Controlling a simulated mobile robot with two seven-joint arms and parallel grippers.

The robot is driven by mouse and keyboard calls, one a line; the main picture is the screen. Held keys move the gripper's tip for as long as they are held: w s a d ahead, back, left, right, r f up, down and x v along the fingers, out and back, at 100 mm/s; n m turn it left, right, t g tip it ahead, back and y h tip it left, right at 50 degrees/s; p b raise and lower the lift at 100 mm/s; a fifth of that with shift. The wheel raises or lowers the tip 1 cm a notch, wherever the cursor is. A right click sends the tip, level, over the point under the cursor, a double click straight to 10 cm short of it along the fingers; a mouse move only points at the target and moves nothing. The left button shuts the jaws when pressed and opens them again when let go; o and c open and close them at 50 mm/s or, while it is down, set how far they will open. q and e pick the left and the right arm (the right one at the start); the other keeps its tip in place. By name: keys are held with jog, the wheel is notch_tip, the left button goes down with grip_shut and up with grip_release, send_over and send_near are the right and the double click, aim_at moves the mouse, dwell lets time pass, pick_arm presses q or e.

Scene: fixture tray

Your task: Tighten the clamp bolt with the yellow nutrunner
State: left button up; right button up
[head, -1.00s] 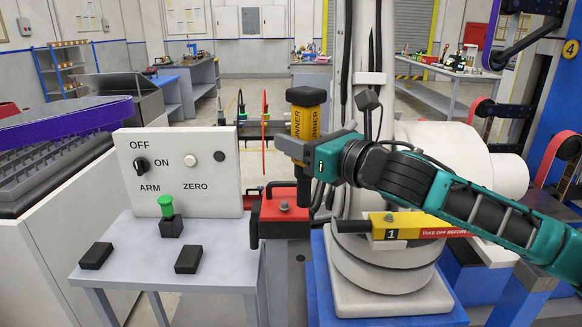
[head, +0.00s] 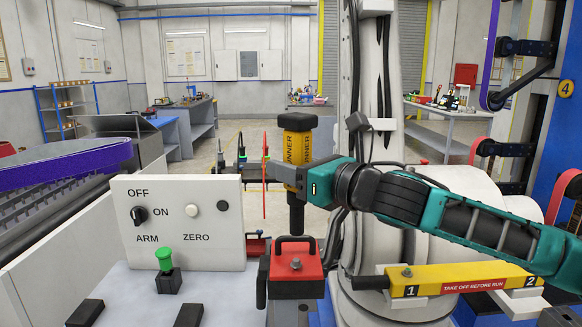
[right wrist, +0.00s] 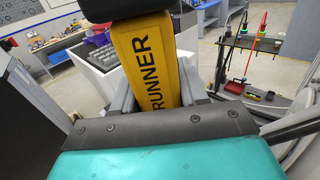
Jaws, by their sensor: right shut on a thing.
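The yellow nutrunner (head: 297,148) has a black cap and a black socket end. My right gripper (head: 288,172) is shut on its yellow body and holds it nearly upright. In the right wrist view the nutrunner (right wrist: 150,62) sits between the grey fingers. The socket end points down, above or behind the red clamp block (head: 311,270) in the picture; the depth gap is unclear. A grey bolt head (head: 295,263) shows on top of the block, under its black handle. My left gripper is not in view.
A control panel (head: 178,222) with an ARM switch and a ZERO button stands left of the block. A green-topped button (head: 164,260) is in front of it. A yellow bar (head: 450,279) marked 1 and 2, "TAKE OFF BEFORE RUN", lies at the right, below my arm.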

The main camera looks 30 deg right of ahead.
aim_at(291, 200)
jog(key=shift+f+b, duration=2.2)
jog(key=shift+f, duration=0.85)
jog(key=shift+p, duration=0.35)
